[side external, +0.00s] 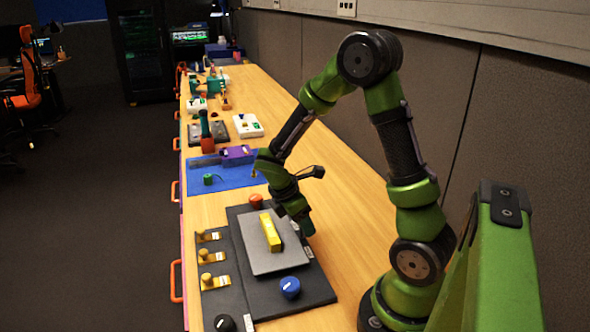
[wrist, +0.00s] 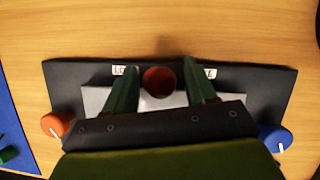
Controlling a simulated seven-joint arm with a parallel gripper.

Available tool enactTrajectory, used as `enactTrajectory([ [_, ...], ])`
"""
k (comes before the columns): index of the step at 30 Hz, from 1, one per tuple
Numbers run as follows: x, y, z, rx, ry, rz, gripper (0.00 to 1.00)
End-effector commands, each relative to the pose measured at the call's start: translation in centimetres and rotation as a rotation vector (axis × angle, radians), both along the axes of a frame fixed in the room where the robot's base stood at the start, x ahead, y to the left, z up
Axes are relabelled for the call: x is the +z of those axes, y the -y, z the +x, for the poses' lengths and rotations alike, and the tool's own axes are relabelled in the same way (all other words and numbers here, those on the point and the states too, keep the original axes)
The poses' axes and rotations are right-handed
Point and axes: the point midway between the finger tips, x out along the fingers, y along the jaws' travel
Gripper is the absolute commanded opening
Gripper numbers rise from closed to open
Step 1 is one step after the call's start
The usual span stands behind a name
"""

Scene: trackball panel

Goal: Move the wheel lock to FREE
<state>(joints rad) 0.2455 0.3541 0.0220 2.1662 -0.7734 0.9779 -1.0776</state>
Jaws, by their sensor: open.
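A dark red round knob (wrist: 159,80), which looks like the top of the wheel lock, shows in the wrist view at the panel's edge. It stands between a white label at left starting "LO" (wrist: 125,71) and one at right ending in "E" (wrist: 209,73); both are partly covered by my fingers. My gripper (wrist: 158,70) is open, with one green finger on each side of the knob and gaps visible. I cannot tell its height over the knob. In the side view my gripper (side external: 306,227) is low at the panel's right edge and hides the knob.
The dark panel (side external: 318,287) carries a grey plate (side external: 262,262) with a yellow bar (side external: 270,232). A red-orange knob (side external: 256,201) and a blue knob (side external: 290,287) flank the plate. Yellow switches (side external: 211,257) and a black knob (side external: 224,323) lie left. A blue mat (side external: 226,180) lies beyond.

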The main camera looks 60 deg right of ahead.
Motion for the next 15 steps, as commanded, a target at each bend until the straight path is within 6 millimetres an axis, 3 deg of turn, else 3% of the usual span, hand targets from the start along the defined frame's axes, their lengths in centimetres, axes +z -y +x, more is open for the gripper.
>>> enactTrajectory([
  [12, -0.99, 0.37, -0.25, 0.000, 0.001, -0.001, 0.56],
  [15, -0.97, 0.35, -0.24, 0.000, 0.001, 0.000, 0.43],
])
